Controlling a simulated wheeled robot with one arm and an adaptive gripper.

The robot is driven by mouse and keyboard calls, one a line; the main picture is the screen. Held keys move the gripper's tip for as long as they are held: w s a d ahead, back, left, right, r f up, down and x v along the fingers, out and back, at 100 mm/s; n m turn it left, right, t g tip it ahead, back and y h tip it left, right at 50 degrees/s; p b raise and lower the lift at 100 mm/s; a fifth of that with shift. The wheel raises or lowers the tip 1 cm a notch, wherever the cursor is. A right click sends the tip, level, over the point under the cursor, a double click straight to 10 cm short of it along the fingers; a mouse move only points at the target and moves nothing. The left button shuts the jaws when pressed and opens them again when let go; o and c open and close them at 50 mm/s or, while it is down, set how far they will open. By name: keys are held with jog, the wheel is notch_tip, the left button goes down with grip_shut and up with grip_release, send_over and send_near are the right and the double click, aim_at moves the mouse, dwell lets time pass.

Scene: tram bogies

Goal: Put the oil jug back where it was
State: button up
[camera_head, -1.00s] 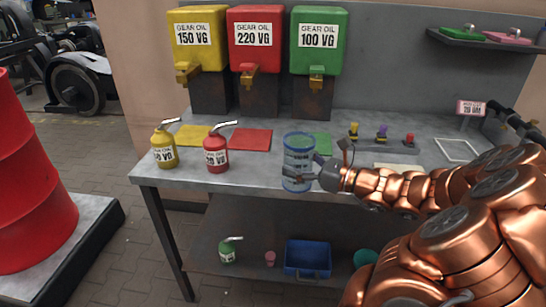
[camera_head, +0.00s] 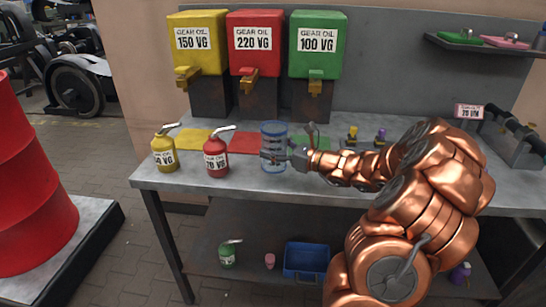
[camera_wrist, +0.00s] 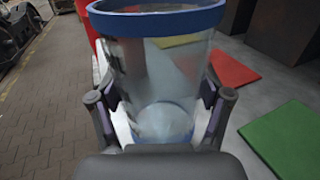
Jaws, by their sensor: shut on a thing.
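A clear jug with blue rims (camera_head: 273,143) is upright over the workbench, just right of the red oil can. My gripper (camera_head: 285,159) comes from the right and is shut on it. In the wrist view the jug (camera_wrist: 160,60) stands between my two fingers (camera_wrist: 160,108), one on each side, and looks empty. I cannot tell whether its base touches the bench top. A red oil can (camera_head: 216,158) and a yellow oil can (camera_head: 164,152) stand upright to its left. A green oil can (camera_head: 228,254) is on the lower shelf.
Yellow (camera_head: 198,56), red (camera_head: 255,58) and green (camera_head: 317,62) gear oil tanks stand behind. Yellow, red (camera_wrist: 229,70) and green (camera_wrist: 285,138) mats lie on the workbench (camera_head: 190,183). A blue bin (camera_head: 306,261) and a pink cup (camera_head: 269,261) sit below.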

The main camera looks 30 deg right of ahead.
jog(key=shift+f, duration=1.75)
jog(key=shift+f, duration=0.15)
jog(key=o, duration=1.3)
jog(key=shift+r, duration=0.2)
jog(key=v, duration=1.2)
jog(key=shift+b, duration=0.3)
